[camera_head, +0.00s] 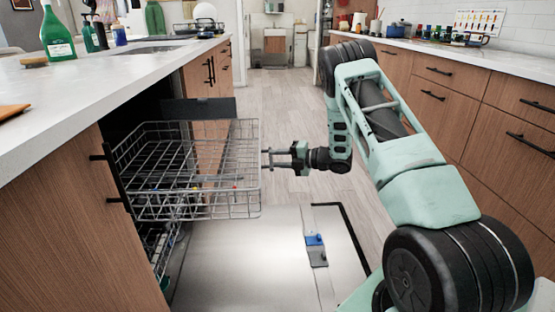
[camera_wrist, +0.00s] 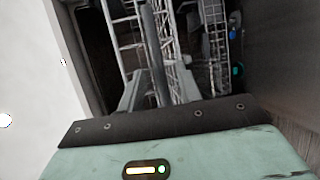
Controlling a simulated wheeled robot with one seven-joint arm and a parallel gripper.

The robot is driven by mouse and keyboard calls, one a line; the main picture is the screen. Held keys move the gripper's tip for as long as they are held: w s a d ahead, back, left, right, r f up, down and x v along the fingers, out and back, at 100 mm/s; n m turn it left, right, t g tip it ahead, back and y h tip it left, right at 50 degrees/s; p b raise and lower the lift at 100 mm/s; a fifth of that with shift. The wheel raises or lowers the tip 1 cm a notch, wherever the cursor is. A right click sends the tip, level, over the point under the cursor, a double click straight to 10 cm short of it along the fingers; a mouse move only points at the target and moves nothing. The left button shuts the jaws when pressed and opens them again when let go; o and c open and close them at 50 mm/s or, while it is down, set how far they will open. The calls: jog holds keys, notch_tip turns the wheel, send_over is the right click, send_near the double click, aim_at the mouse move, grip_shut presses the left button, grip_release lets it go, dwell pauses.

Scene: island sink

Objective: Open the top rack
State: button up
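The top rack (camera_head: 185,165) of the dishwasher is a grey wire basket. It stands well out of the cavity, above the lowered door (camera_head: 235,265). My gripper (camera_head: 267,158) is at the outer right edge of the rack, fingers pointing at it. The fingers look apart, with a gap between them. In the wrist view, rack wires (camera_wrist: 175,50) fill the space beyond my gripper (camera_wrist: 158,92), and one bar runs between the fingers. I cannot tell whether the fingers touch the wire.
The lower rack (camera_head: 160,245) sits lower, mostly inside the cavity. A white counter (camera_head: 110,75) lies above the dishwasher on the left, holding a green bottle (camera_head: 58,35). Wooden drawers (camera_head: 440,95) line the right side. Clear floor (camera_head: 285,110) stretches between the two sides.

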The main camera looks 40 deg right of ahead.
jog(key=p+v, duration=0.2)
jog(key=v, duration=1.5)
jog(key=shift+p, duration=0.35)
